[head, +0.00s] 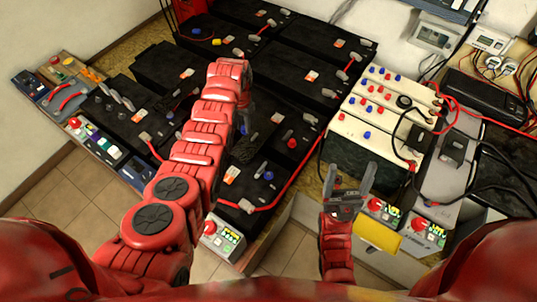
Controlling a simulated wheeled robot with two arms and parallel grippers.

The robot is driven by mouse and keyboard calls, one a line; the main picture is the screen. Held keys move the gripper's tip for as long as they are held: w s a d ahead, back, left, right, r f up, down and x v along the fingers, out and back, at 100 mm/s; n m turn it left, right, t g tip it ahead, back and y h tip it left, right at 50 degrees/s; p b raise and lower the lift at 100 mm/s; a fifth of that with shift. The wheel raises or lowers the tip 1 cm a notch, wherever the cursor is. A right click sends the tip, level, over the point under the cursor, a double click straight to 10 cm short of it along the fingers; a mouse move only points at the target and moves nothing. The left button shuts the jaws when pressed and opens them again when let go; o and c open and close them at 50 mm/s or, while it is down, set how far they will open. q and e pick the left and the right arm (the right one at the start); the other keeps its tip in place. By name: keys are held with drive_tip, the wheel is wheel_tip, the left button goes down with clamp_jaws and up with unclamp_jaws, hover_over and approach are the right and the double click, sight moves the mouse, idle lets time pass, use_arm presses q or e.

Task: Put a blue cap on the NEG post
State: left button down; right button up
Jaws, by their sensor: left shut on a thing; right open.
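My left arm reaches in over the black batteries (285,100). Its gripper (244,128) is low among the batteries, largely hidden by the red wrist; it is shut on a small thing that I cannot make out. A blue cap (268,175) and a red cap (292,143) sit on batteries to the right of and below this gripper. I cannot read a NEG mark on any post. My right gripper (348,182) is open and empty, fingers pointing up the picture, in front of the cream battery bank on the right.
The cream bank (375,115) carries red and blue caps and black cables. A red cable (298,180) runs along the batteries' right side. Boxes with red knobs (222,242) stand at the front edge. Trays with tools and small parts (95,140) lie at left.

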use_arm(q)
drive_tip(key=m+p, duration=0.1)
drive_tip(key=p, duration=0.2)
hover_over(268, 174)
wheel_tip(268, 174, down, 6)
wheel_tip(268, 174, down, 8)
drive_tip(key=b, duration=0.5)
drive_tip(key=shift+w+d+f+b, duration=0.1)
drive_tip(key=shift+w+b, duration=0.05)
drive_tip(key=shift+b, duration=0.15)
drive_tip(key=shift+f+b, duration=0.55)
drive_tip(key=shift+f, duration=0.05)
idle(1.4)
